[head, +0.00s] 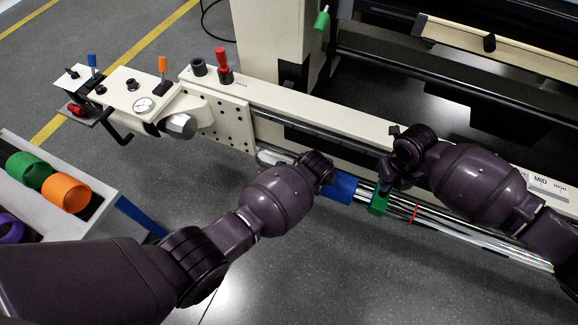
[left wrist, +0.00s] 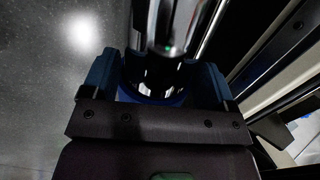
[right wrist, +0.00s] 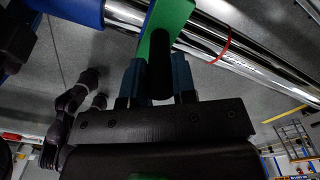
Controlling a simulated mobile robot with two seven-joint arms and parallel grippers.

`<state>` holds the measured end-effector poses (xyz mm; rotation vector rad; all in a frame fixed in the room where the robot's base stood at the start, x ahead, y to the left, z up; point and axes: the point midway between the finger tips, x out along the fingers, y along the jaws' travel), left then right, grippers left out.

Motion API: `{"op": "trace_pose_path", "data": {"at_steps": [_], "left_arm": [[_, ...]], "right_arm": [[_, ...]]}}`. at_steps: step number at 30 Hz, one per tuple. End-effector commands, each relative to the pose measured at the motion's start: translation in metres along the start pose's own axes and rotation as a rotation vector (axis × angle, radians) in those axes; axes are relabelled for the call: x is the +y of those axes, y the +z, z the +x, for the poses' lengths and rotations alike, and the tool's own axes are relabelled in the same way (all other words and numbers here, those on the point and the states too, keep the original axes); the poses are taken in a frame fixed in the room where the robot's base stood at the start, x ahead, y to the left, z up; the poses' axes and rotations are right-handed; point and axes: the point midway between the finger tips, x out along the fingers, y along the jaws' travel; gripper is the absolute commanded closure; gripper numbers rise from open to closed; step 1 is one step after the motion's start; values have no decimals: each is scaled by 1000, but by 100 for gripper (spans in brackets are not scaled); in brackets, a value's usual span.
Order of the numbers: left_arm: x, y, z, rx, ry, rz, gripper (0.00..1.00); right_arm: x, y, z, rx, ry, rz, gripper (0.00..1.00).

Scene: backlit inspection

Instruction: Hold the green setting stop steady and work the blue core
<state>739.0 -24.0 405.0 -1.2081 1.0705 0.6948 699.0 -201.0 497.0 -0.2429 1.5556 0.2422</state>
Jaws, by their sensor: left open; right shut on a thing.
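The blue core (head: 341,187) is a blue sleeve around the chrome bar. The green setting stop (head: 379,202) sits on the same bar to its right, with a small gap between them. My left gripper (head: 327,178) is open at the core's left end; in the left wrist view its jaws (left wrist: 153,75) stand either side of the bar and blue core (left wrist: 155,99). My right gripper (head: 384,182) is shut on the green stop; in the right wrist view its jaws (right wrist: 158,75) close on the stop's dark grip, below the green body (right wrist: 172,15).
A red ring (head: 414,213) marks the bar right of the stop. A cream beam (head: 330,115) runs behind the bar. A control head with a gauge (head: 143,105) stands left. A side table (head: 110,222) carries green, orange and purple sleeves. Open floor lies in front.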

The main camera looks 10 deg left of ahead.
Motion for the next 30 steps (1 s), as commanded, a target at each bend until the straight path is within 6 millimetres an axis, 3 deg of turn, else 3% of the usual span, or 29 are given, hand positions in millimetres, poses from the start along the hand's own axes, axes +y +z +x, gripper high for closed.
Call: {"op": "trace_pose_path", "data": {"at_steps": [30], "left_arm": [[2, -25, 1, 1, 2, 0, 20]], "right_arm": [[0, -2, 4, 6, 0, 0, 100]]}}
